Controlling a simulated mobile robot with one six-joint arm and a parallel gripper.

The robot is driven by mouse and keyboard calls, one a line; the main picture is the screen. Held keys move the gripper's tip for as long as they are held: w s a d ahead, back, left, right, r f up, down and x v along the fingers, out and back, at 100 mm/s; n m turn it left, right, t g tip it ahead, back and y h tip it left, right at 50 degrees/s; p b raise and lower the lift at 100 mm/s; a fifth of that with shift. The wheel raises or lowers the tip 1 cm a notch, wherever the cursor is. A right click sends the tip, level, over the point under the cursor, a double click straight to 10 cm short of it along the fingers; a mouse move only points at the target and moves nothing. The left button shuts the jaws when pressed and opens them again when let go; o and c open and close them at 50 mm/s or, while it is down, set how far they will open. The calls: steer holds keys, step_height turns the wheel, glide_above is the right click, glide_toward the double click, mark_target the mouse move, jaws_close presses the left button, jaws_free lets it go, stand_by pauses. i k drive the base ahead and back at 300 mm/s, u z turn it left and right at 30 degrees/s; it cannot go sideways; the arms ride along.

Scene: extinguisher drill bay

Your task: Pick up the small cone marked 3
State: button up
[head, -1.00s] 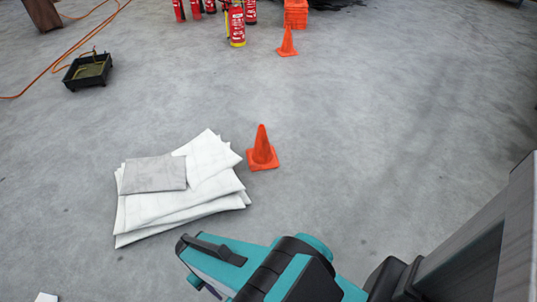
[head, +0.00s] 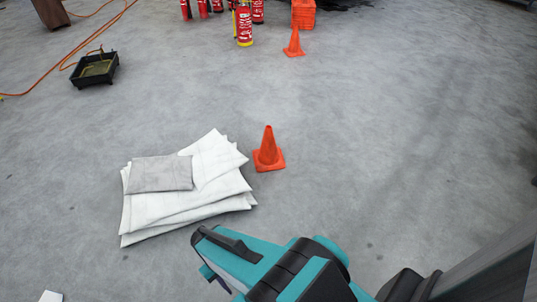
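A small orange cone (head: 268,148) stands upright on the grey floor near the middle of the head view, just right of a stack of white sheets. A second orange cone (head: 294,42) stands further back. I can read no number on either cone. My teal and black arm reaches in from the lower right, and its visible end is below and left of the nearer cone, clear of it in the picture. I cannot make out gripper fingers or whether they hold anything.
White sheets (head: 147,208) lie stacked left of the nearer cone, with a grey pad (head: 160,173) on top. A black tray (head: 95,70) and orange hose (head: 104,31) are at the left. Red extinguishers (head: 244,26) and orange blocks (head: 303,14) stand behind. Floor to the right is clear.

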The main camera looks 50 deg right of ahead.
mark_target(270, 157)
steer(key=i, duration=0.95)
